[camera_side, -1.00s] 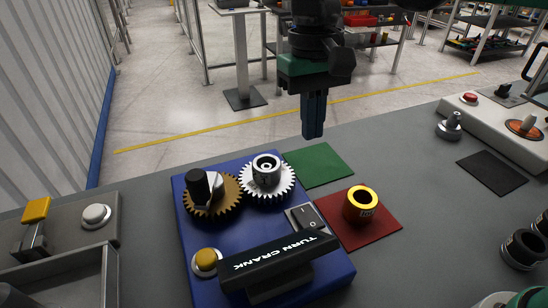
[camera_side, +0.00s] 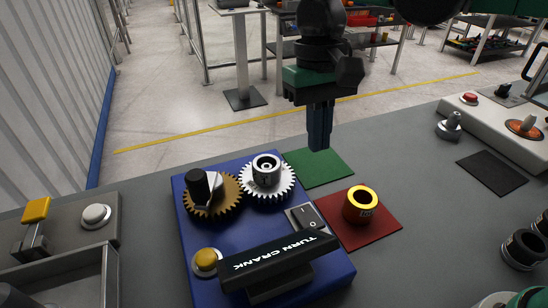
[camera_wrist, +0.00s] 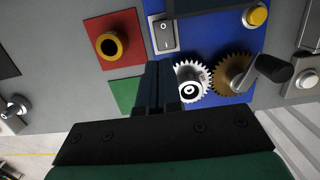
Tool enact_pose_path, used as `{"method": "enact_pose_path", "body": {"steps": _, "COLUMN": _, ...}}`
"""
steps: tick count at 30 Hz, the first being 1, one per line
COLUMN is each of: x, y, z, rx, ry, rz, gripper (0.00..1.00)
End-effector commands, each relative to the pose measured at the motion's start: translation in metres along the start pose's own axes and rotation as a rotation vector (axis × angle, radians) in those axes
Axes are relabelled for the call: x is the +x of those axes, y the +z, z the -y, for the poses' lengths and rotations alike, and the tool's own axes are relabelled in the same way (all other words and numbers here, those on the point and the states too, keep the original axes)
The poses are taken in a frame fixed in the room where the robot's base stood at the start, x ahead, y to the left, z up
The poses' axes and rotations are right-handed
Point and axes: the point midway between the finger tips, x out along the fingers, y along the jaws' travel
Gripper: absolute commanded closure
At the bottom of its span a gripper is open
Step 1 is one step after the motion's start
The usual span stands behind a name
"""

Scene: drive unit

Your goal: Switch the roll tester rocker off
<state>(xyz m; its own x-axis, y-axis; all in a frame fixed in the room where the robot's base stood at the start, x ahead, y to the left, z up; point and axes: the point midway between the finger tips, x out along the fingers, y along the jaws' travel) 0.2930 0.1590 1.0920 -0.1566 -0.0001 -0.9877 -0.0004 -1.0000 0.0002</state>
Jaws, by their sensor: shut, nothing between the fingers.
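A rocker switch (camera_side: 307,216) marked I and O sits on the blue drive unit (camera_side: 200,236), between the silver gear and the red mat. The rocker also shows in the wrist view (camera_wrist: 164,36), ahead of my fingers. I cannot tell for sure which side of it is pressed. My gripper (camera_side: 319,148) is shut and empty. It hangs in the air above the green mat, behind the rocker and apart from it. In the wrist view my gripper (camera_wrist: 157,68) points toward the rocker.
A silver gear (camera_side: 267,178) and a bronze gear with a crank (camera_side: 212,196) stand left of the rocker. A "TURN CRANK" sign (camera_side: 280,260) rises in front. A yellow-topped collar (camera_side: 361,204) stands on the red mat (camera_side: 385,228). The green mat (camera_side: 325,172) is bare.

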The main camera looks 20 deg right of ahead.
Motion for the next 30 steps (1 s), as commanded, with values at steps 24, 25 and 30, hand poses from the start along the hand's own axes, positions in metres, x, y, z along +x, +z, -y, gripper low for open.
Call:
{"method": "enact_pose_path", "body": {"steps": 24, "x": 0.124, "y": 0.001, "z": 0.0, "rx": -0.001, "ry": 0.0, "rz": -0.001, "gripper": 1.0}}
{"method": "enact_pose_path", "body": {"steps": 25, "x": 0.126, "y": 0.001, "z": 0.0, "rx": -0.001, "ry": 0.0, "rz": -0.001, "gripper": 1.0}}
{"method": "enact_pose_path", "body": {"steps": 30, "x": 0.129, "y": 0.001, "z": 0.0, "rx": 0.0, "ry": 0.0, "rz": -0.001, "gripper": 1.0}}
